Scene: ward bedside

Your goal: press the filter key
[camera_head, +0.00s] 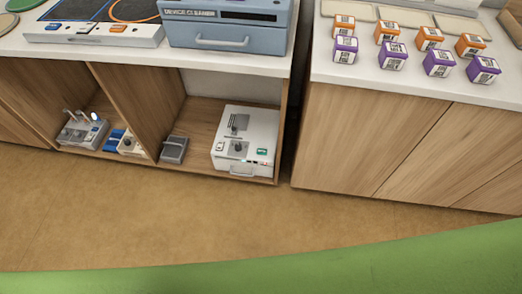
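A white device (263,128) stands on the low shelf inside the open cabinet. Its top carries a dark slotted part and dark knobs. Its front has a green key (262,152), a small red-and-white part, small lit marks and a handle. No label reading "filter" can be made out, so I cannot tell which key is the filter key. Neither of my grippers is in view.
A blue-grey box (231,30) marked "DEVICE CLEANER" sits on the left counter. A grey pedal-like block (174,149) and small devices (83,130) share the low shelves. Orange and purple boxes (394,56) stand on the right counter (420,85). The brown floor (150,220) is clear.

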